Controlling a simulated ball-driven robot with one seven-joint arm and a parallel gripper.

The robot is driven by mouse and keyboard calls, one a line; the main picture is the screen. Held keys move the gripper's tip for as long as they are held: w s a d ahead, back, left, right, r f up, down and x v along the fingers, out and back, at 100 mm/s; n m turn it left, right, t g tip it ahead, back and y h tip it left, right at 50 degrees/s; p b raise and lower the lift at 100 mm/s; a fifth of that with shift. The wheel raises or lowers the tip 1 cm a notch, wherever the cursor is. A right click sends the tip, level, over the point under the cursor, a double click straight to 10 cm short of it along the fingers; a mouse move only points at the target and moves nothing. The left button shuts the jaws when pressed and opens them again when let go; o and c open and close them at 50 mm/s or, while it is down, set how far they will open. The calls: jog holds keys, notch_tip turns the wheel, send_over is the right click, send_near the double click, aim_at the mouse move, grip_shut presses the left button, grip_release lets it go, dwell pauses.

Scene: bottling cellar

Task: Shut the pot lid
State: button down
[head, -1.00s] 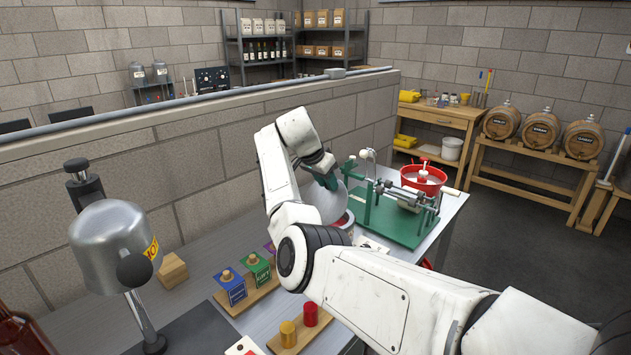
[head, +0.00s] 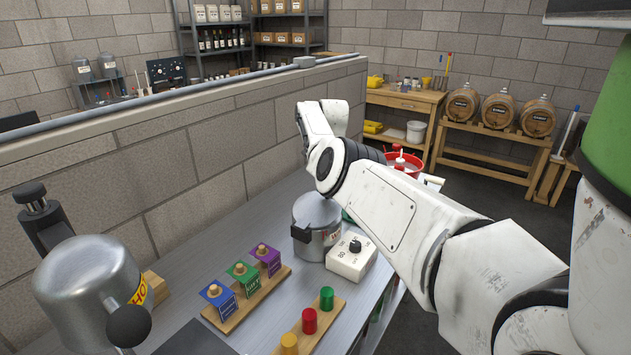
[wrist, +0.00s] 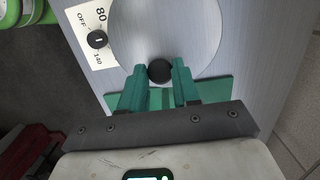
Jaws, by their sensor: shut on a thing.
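The silver pot (head: 318,240) stands on the bench in the head view, with a dark handle at its front left. Its grey lid (head: 314,208) looks flat on the rim; any small gap at the far side is hidden. In the wrist view the round lid (wrist: 165,30) faces the camera, with a black knob (wrist: 160,71) near its edge. My gripper (wrist: 158,76) has its green fingers on either side of the knob, shut on it. In the head view my arm hides the gripper.
A white control box (head: 350,262) with a black dial stands close to the pot's right. Wooden racks with coloured blocks (head: 240,272) and cylinders (head: 310,320) lie in front. A red bucket (head: 412,163) is behind my arm. A block wall (head: 170,180) borders the bench's left.

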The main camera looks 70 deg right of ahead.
jog(key=shift+d+f, duration=0.1)
jog(key=shift+f, duration=0.05)
jog(key=c, duration=0.8)
grip_release()
jog(key=shift+s+d+r+b, duration=0.15)
jog(key=shift+d+r, duration=0.1)
jog(key=shift+r, duration=1.55)
jog(key=shift+d+r+b, duration=0.1)
jog(key=shift+d+r, duration=0.1)
jog(key=shift+r, duration=1.55)
jog(key=shift+s+d+r+b, duration=0.15)
jog(key=shift+d+r, duration=0.1)
jog(key=shift+r, duration=1.55)
